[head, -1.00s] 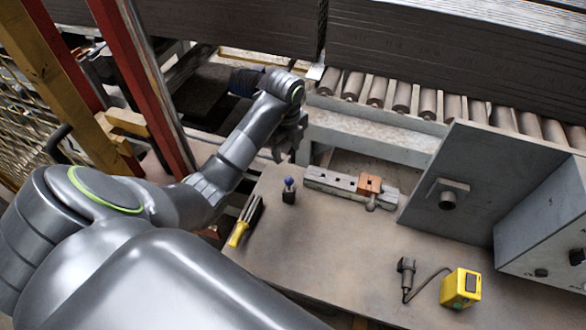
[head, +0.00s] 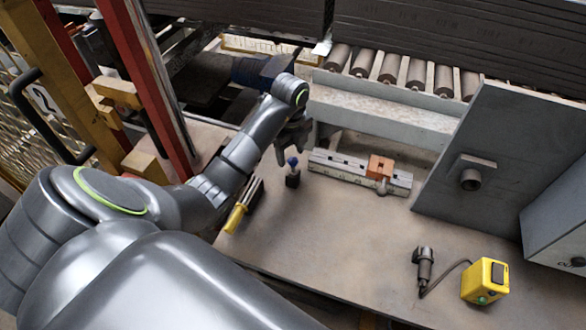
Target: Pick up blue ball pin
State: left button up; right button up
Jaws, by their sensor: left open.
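My left arm comes in from the left, and my left gripper (head: 292,155) hangs pointing down just behind and above the pin. Its fingers are open, and they appear close to the blue ball; I cannot tell whether they touch it. My right gripper is not in view.
A grey slotted bar with an orange block (head: 380,167) lies right of the pin. A yellow-handled tool (head: 236,216) lies left of it. A yellow box (head: 485,281) and a corded dark tool (head: 424,265) sit at the right. The table's middle is clear.

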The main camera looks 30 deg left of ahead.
aim_at(293, 165)
pick_arm(q)
jog(key=shift+f+b, duration=0.4)
jog(key=shift+f, duration=0.35)
jog(key=f+b, duration=0.1)
jog(key=b, duration=0.1)
jog(key=f+b, duration=0.1)
jog(key=f, duration=0.1)
jog(key=shift+w+d+f+b, duration=0.1)
jog(key=shift+w+f+b, duration=0.05)
jog(key=shift+w+b, duration=0.25)
jog(key=shift+f, duration=0.85)
jog(key=shift+c, duration=0.4)
grip_shut()
jog(key=shift+r, duration=0.1)
